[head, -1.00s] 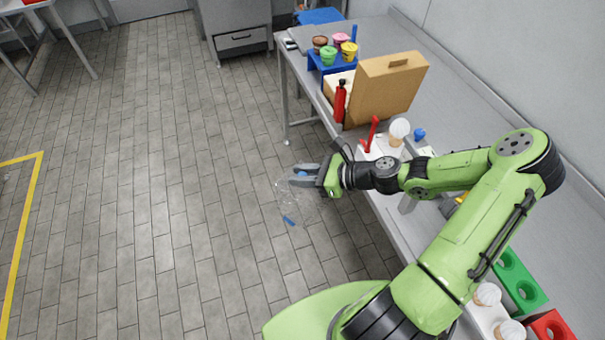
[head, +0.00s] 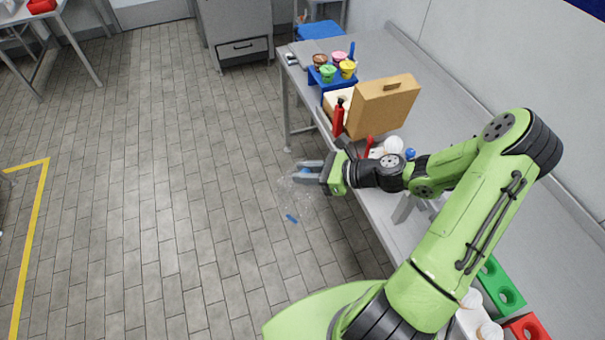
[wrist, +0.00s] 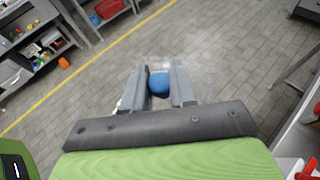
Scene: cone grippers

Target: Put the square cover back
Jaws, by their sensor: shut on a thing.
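The square cover (head: 300,196) is a clear, see-through piece, faint against the floor in the head view. It hangs from my gripper (head: 308,171), over the floor left of the table edge. A small blue piece (head: 292,218) shows near its lower end. In the wrist view a blue knob (wrist: 159,84) sits between the two grey fingers of my gripper, which is shut on it. The cover's clear walls are barely visible there, and its full outline cannot be told.
The long grey table (head: 455,105) runs along the wall on the right. On it stand a tan case (head: 383,108), a red bottle (head: 338,118), a blue stand with several coloured cups (head: 333,76), and a green cone holder (head: 503,284).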

